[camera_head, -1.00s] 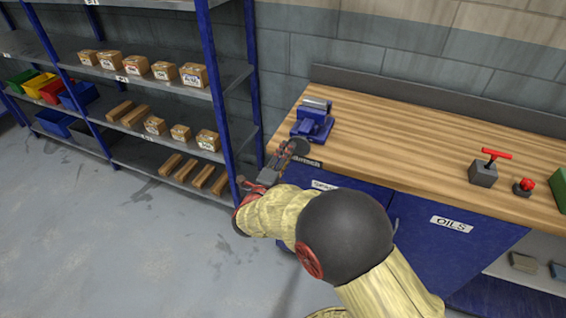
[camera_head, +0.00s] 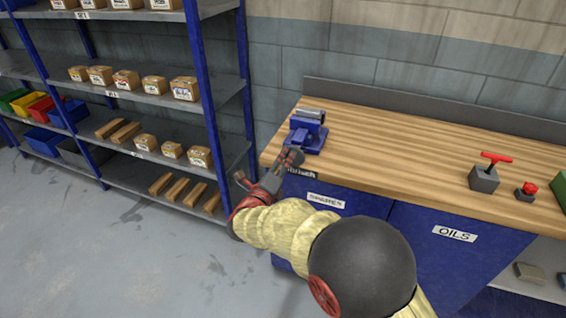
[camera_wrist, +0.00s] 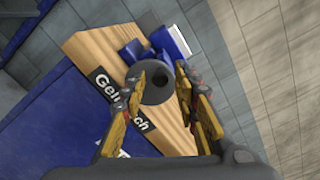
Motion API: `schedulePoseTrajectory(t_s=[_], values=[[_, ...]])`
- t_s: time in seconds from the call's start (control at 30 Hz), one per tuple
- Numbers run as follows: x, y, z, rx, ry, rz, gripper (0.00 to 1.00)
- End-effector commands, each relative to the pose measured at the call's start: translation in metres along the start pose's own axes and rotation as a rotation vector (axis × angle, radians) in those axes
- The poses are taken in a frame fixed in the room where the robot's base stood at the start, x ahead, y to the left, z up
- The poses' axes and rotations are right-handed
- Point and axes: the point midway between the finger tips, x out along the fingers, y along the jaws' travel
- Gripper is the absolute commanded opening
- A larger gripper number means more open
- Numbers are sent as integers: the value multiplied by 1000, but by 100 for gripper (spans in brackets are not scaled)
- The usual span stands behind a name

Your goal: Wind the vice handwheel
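The blue vice (camera_head: 307,131) with a grey jaw stands on the left end of the wooden workbench (camera_head: 400,150). It also shows at the top of the wrist view (camera_wrist: 172,42). Its dark round handwheel (camera_wrist: 153,92) faces the wrist camera, with a small hub in the middle. My gripper (camera_head: 270,168) is at the bench's front left corner, just before the vice. In the wrist view its fingers (camera_wrist: 160,76) are spread, one on each side of the handwheel. I cannot tell whether they touch it.
A grey block with a red T-handle (camera_head: 485,175) and a red knob (camera_head: 529,189) stand further right on the bench. Blue cabinet doors (camera_head: 425,255) are below. A blue-framed shelf (camera_head: 215,110) with boxes stands at the left. Open floor (camera_head: 90,260) lies in front.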

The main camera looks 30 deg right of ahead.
Motion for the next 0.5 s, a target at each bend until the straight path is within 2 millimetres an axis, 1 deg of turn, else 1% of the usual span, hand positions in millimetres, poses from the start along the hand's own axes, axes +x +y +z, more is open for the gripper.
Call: schedulePoseTrajectory(t_s=[0.23,0.5], values=[[0,0,0,124,0,0,30],[0,0,0,454,0,1,30]])
